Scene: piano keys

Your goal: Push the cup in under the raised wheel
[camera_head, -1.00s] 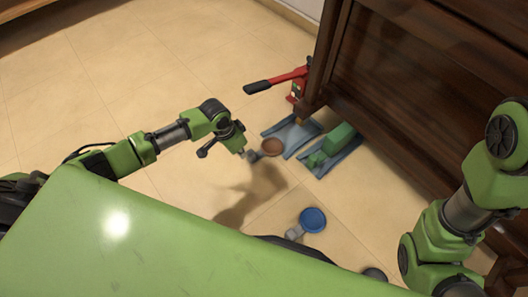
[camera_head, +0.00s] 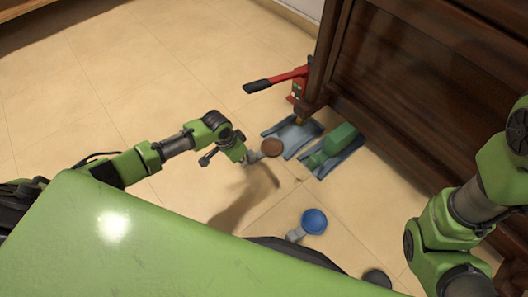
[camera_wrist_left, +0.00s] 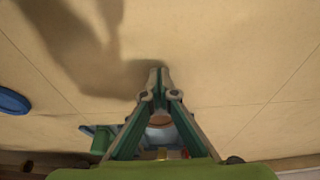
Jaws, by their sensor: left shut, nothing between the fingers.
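The brown cup (camera_head: 271,148) is a shallow round dish with a grey handle, on the tiled floor in the head view. It lies just left of a blue-grey channel below the piano corner. In the left wrist view the cup (camera_wrist_left: 160,119) shows partly between my fingers. The raised wheel (camera_head: 299,120) seems to be the small brass-coloured part under the piano corner; it is hard to make out. My left gripper (camera_head: 247,159) is shut and empty beside the handle; I cannot tell whether they touch. Its closed tips (camera_wrist_left: 159,73) show in the wrist view. My right gripper is out of view.
A red jack (camera_head: 299,84) with a black handle stands at the corner of the dark wooden piano (camera_head: 420,85). A green block (camera_head: 339,138) sits on a second channel. A blue cup (camera_head: 314,221) with a grey handle lies nearer me. Floor at left is clear.

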